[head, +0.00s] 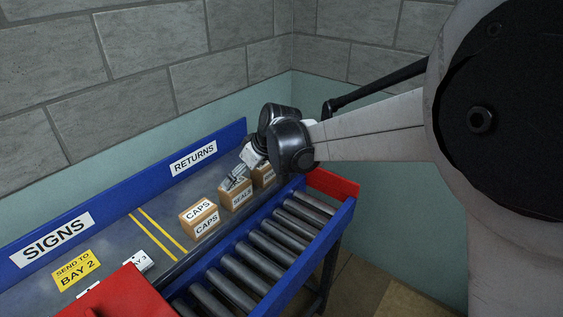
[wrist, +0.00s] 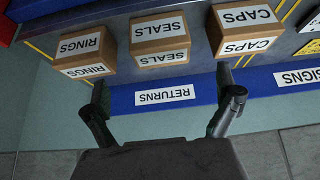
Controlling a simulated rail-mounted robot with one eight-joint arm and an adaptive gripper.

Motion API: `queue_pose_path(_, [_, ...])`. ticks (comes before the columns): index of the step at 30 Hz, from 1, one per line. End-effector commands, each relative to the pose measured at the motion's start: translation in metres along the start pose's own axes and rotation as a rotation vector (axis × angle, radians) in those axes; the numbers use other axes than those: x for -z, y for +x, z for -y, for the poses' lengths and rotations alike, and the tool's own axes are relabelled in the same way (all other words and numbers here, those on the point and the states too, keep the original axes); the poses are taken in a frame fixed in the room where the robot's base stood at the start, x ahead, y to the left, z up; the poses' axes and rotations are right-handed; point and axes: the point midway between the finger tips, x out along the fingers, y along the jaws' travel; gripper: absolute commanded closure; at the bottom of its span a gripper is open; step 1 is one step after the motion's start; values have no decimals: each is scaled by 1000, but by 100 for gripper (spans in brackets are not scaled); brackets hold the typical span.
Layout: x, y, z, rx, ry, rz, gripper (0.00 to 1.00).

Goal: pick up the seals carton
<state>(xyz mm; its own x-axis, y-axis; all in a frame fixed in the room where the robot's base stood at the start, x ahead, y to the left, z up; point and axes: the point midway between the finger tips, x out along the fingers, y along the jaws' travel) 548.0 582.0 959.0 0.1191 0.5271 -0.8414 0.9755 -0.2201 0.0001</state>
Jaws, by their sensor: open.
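The seals carton (head: 237,196) is a small brown box with white SEALS labels, standing between two like cartons on the grey bench. In the wrist view the seals carton (wrist: 160,44) appears upside down, at the top middle. My gripper (head: 238,178) is above and behind it in the head view and covers part of its top. In the wrist view my gripper (wrist: 160,95) is open, its two fingers spread with nothing between them. The fingertips point toward the seals carton, one to each side of it in the picture; I cannot tell whether they touch it.
The caps carton (head: 200,220) and the rings carton (wrist: 87,50) stand on either side, with narrow gaps. A blue back board (head: 130,199) marked RETURNS and SIGNS runs behind. Rollers (head: 268,246) lie in front. A red box (head: 128,295) is at lower left.

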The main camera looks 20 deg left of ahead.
Motion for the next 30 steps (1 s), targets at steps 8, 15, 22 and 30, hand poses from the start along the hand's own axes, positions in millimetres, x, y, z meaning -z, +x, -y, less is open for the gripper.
queue_pose_path(8, [0,49,0,0,0,-1,2])
queue_pose_path(15, [0,64,0,-1,1,-1,2])
queue_pose_path(22, [1,81,2,0,0,-1,2])
queue_pose_path(30, [2,114,2,-1,1,0,2])
